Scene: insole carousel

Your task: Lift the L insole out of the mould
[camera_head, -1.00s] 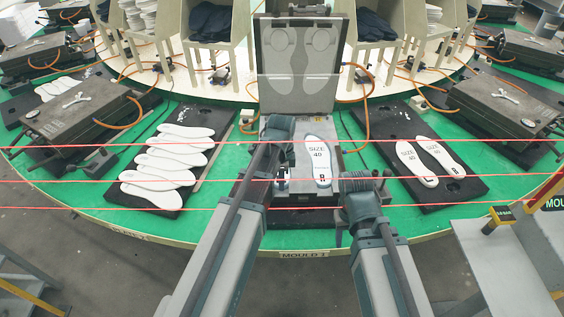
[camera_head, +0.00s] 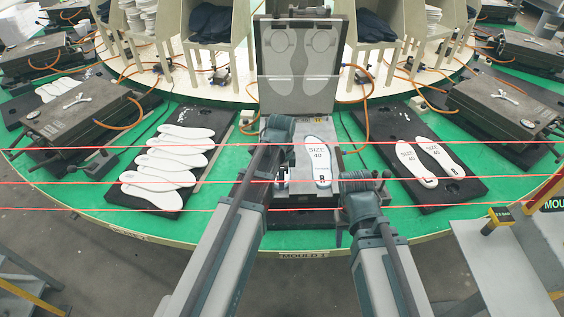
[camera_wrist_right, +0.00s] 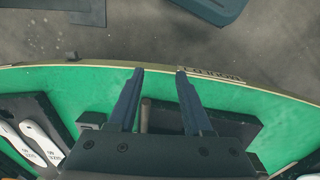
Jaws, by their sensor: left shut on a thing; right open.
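The open mould (camera_head: 308,197) stands at the front middle of the turntable, its lid (camera_head: 300,90) raised behind it. The white R insole, marked SIZE 40 (camera_head: 319,158), lies in its right half. My left gripper (camera_head: 279,183) is over the left half and is shut on the L insole, which my arm almost wholly hides. I cannot tell how far it is raised. My right gripper (camera_head: 364,182) is just right of the mould's front corner, open; in the right wrist view its fingers (camera_wrist_right: 159,75) are apart with nothing between them.
A black board (camera_head: 447,189) with an L and R insole pair lies to the right. Another board (camera_head: 184,191) with several white insoles lies to the left. Red lines cross the front. An orange hose (camera_head: 367,115) runs beside the lid.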

